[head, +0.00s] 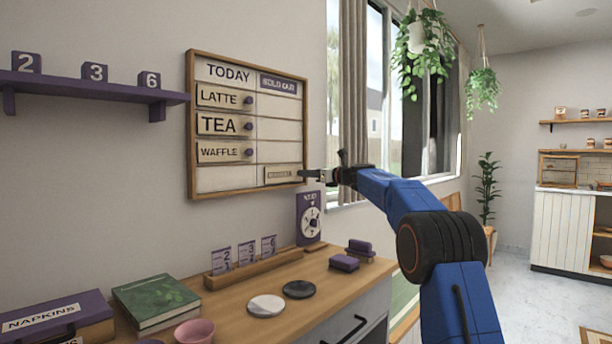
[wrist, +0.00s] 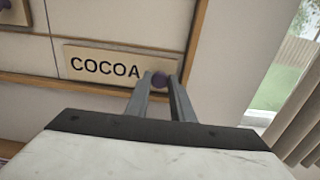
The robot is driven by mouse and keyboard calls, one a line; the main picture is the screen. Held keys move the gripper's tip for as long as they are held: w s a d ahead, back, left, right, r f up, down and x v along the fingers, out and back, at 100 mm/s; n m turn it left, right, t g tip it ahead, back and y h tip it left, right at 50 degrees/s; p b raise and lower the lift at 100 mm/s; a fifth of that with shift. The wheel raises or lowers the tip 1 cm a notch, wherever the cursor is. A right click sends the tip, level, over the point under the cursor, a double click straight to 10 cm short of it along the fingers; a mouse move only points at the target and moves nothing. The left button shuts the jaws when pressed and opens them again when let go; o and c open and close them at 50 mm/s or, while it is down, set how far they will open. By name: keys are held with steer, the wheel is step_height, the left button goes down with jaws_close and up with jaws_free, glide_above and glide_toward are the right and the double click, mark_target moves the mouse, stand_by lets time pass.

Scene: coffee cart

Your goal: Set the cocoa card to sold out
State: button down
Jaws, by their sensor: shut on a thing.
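The menu board (head: 225,182) hangs on the wall with a TODAY column at left and a SOLD OUT column at right. The cocoa card (head: 282,174) sits in the bottom row of the SOLD OUT column. In the wrist view the cocoa card (wrist: 100,63) reads COCOA and has a purple knob (wrist: 159,80) at its right end. My gripper (head: 306,174) reaches in from the right, and its two fingers are shut on that knob, as the wrist view (wrist: 160,84) shows. The latte, tea and waffle cards (head: 219,151) are in the TODAY column, and its bottom row is empty.
A counter (head: 330,287) below the board holds a green book (head: 155,300), a pink bowl (head: 194,332), two coasters, a number rack and a dial sign (head: 310,216). A purple shelf (head: 80,86) is at left. A window with a curtain (head: 353,80) is right of the board.

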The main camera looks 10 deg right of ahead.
steer(key=shift+w+d+r, duration=0.1)
steer(key=shift+d, duration=0.15)
steer(key=c, duration=1.6)
jaws_free()
steer(key=shift+o, duration=0.2)
steer(key=v, duration=1.7)
steer(key=shift+d, duration=0.1)
